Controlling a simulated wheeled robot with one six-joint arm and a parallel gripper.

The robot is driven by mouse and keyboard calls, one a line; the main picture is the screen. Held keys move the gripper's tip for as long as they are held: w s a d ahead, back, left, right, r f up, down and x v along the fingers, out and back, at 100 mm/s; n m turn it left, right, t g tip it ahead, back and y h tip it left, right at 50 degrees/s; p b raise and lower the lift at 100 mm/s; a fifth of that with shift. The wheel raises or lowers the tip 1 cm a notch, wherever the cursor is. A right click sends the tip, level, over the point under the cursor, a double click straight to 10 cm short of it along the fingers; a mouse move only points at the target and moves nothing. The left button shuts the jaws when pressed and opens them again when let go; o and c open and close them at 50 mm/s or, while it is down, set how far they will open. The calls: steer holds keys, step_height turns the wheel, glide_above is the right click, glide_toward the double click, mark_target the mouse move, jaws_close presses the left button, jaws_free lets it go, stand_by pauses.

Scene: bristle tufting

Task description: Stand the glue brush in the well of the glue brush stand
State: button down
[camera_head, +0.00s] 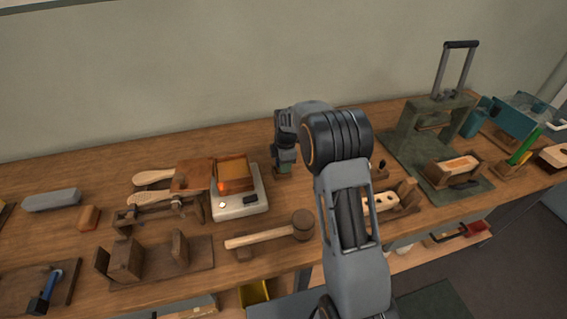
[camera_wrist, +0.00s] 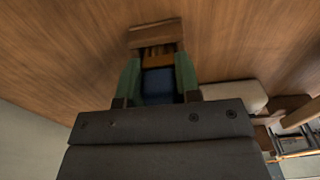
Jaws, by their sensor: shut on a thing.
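My gripper (camera_head: 285,160) is at the back of the bench, just left of my upper arm link. In the wrist view, its green fingers (camera_wrist: 158,82) are shut on a dark blue piece with an orange-brown band (camera_wrist: 157,60), which appears to be the glue brush (camera_wrist: 158,86). A small brown wooden block (camera_wrist: 155,36), probably the glue brush stand, is right at the brush's far end. It also shows under the gripper in the head view (camera_head: 283,173). I cannot tell whether the brush's tip is inside its well or only above it.
A mallet (camera_head: 270,235) lies in front. A green press (camera_head: 430,140) and a block with a green-yellow upright tool (camera_head: 522,148) stand right. Bench behind the gripper is clear.

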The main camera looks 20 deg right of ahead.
steer(key=shift+f, duration=0.2)
stand_by(0.6)
steer(key=c, duration=0.7)
jaws_free()
steer(key=shift+c, duration=0.2)
steer(key=shift+o, duration=0.5)
steer(key=o, duration=0.3)
steer(key=shift+r+p, duration=2.3)
steer(key=shift+r, duration=1.2)
